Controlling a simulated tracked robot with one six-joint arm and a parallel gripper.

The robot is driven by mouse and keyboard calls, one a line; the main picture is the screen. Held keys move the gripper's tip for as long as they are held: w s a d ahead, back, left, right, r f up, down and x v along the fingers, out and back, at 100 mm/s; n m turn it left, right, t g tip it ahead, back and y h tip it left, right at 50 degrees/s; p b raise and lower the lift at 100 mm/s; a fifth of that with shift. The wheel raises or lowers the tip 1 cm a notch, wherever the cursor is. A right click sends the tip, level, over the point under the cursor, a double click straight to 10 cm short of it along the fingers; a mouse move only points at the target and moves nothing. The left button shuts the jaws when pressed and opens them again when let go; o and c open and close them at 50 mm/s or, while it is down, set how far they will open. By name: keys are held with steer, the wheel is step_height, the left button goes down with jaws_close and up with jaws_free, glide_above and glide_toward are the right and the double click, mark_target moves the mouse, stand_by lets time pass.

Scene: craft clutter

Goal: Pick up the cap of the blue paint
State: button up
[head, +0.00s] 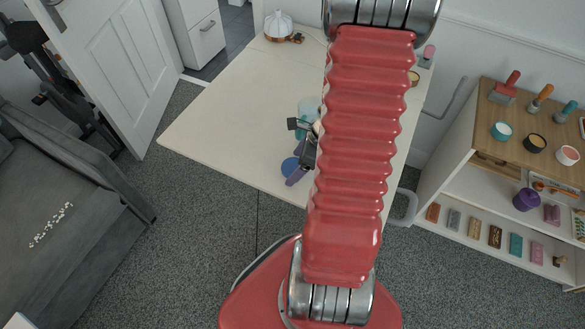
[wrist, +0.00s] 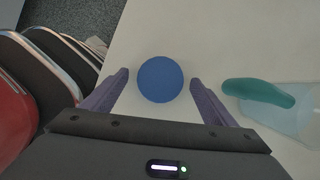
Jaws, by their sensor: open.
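A round blue disc, which looks like the cap of the blue paint (wrist: 160,79), lies on the pale table in the wrist view. In the head view its blue edge (head: 289,167) shows near the table's front edge. My gripper (wrist: 160,84) is open, with one purple finger on each side of the cap and a gap to each. In the head view my gripper (head: 293,168) is partly hidden by my red arm. I cannot tell how high the fingertips are above the table.
The table (head: 230,110) is bare to the left. A white dome-shaped item (head: 278,25) stands at the back. A shelf (head: 478,135) with paint pots and brushes is at the right.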

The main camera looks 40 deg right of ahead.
mark_target(294, 166)
steer(key=shift+c, duration=0.6)
steer(key=c, duration=1)
step_height(294, 166, up, 10)
steer(key=shift+w, duration=0.1)
stand_by(0.7)
steer(key=w+a+r+n+g+h, duration=0.2)
steer(key=w+a+n+g, duration=0.6)
steer(key=w+a+n, duration=1.5)
steer(key=a+r+n, duration=0.1)
steer(key=r+n, duration=0.1)
steer(key=n, duration=0.4)
steer(key=shift+w, duration=0.35)
